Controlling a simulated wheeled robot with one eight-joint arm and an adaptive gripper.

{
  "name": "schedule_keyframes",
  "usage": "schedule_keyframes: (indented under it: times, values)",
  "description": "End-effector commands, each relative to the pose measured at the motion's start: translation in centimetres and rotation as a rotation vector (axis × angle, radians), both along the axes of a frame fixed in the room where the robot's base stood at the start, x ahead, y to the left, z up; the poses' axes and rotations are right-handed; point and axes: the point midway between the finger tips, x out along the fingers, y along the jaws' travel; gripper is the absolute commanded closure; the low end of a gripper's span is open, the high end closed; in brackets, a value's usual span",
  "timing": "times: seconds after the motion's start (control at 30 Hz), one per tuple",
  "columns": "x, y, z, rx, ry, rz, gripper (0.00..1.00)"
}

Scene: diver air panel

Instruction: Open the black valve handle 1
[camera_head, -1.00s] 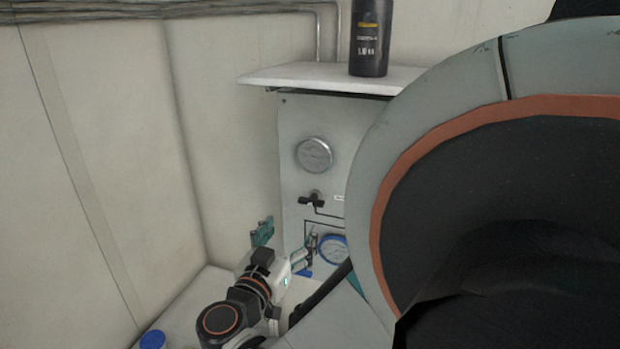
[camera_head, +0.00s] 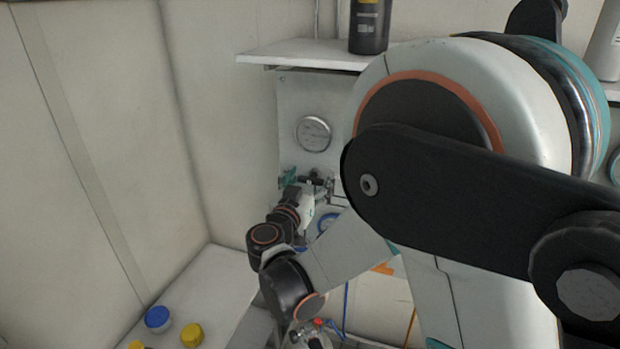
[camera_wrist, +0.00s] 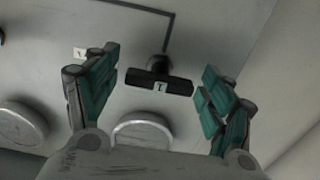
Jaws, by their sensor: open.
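The black valve handle 1 (camera_wrist: 160,83) is a bar with a "1" label, on a short stem on the grey panel. In the wrist view it lies crosswise between the two teal fingers of my gripper (camera_wrist: 160,65). The fingers stand apart at the bar's two ends, with a visible gap on each side. My gripper (camera_head: 306,182) also shows at the panel in the head view, below the round gauge. There the handle (camera_head: 319,182) is small and partly hidden by the gripper.
A round gauge (camera_head: 313,133) is on the panel above the handle. A white shelf (camera_head: 290,53) with a dark bottle (camera_head: 369,25) juts out above. Blue (camera_head: 157,318) and yellow (camera_head: 191,335) caps are on the white surface at lower left. My arm hides the panel's right side.

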Motion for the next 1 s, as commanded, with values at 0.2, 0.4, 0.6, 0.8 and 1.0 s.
schedule_keyframes:
  times: [0.2, 0.4, 0.6, 0.8, 1.0]
  values:
    - [0.13, -0.05, -0.01, 0.000, 0.000, 0.000, 0.25]
    - [0.10, -0.04, 0.00, 0.000, 0.000, 0.000, 0.57]
    - [0.10, -0.04, 0.01, 0.000, 0.000, 0.000, 0.70]
    - [0.10, -0.04, -0.04, -0.021, 0.008, 0.000, 0.70]
    - [0.11, -0.01, -0.14, -0.100, 0.035, 0.000, 0.70]
